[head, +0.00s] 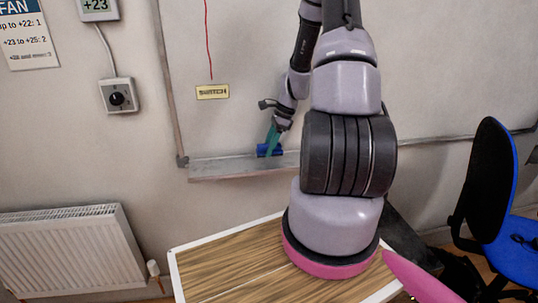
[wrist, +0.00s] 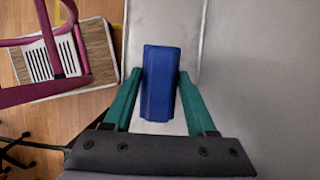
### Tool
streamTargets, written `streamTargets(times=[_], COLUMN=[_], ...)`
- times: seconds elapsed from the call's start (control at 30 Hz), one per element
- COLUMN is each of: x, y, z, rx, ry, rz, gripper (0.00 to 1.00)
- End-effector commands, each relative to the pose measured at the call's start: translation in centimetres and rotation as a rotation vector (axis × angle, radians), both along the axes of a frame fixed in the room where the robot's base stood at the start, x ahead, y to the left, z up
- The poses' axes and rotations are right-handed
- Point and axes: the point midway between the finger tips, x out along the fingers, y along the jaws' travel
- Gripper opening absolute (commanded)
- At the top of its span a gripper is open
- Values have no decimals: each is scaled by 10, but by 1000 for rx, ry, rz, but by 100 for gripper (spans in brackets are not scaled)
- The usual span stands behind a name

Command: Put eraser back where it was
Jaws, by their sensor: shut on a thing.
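The blue eraser (wrist: 160,80) is between the two green fingers of my gripper (wrist: 156,92) in the wrist view. The gripper is shut on it. In the head view the eraser (head: 268,150) is low at the whiteboard, at the grey ledge (head: 235,166) along the board's bottom edge. My gripper (head: 272,140) reaches down to it from above. The ledge also shows beneath the eraser in the wrist view (wrist: 160,20). I cannot tell whether the eraser touches the ledge.
The whiteboard (head: 240,50) has a yellow "SWITCH" label (head: 212,92) and a red line above it. A radiator (head: 70,250) stands at the lower left. A blue chair (head: 510,225) is at the right. The ledge left of the eraser is clear.

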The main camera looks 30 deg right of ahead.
Motion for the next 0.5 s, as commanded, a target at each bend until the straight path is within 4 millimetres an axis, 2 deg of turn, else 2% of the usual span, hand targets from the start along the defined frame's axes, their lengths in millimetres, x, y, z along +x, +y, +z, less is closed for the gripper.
streamTargets(times=[0.2, 0.33, 0.37, 0.5], x=[-2, -4, -3, -3], y=[2, 5, 5, 5], z=[-31, -36, -36, -35], rx=[3, 1, 1, 0], ry=[3, 1, 0, 0], rz=[-3, -3, -3, -3], gripper=[5, 5, 0, 0])
